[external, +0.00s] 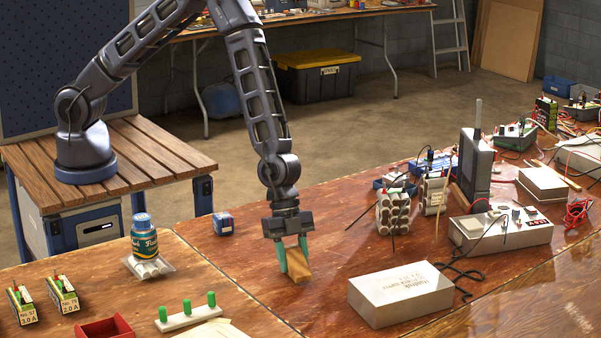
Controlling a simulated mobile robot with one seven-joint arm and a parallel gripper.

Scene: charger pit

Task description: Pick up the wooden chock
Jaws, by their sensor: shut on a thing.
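The wooden chock (298,267) is a small light-brown block near the middle of the brown wooden table. My gripper (294,259) points straight down with its green fingers shut on the chock. The fingers hide part of the chock. The chock looks tilted. I cannot tell whether its lower edge touches the table or is just above it.
A white box (400,294) lies to the right of the chock. A small blue box (223,223) stands behind left, and a blue jar (144,236) is further left. Wired devices (500,229) crowd the right side. Bare table lies directly around the gripper.

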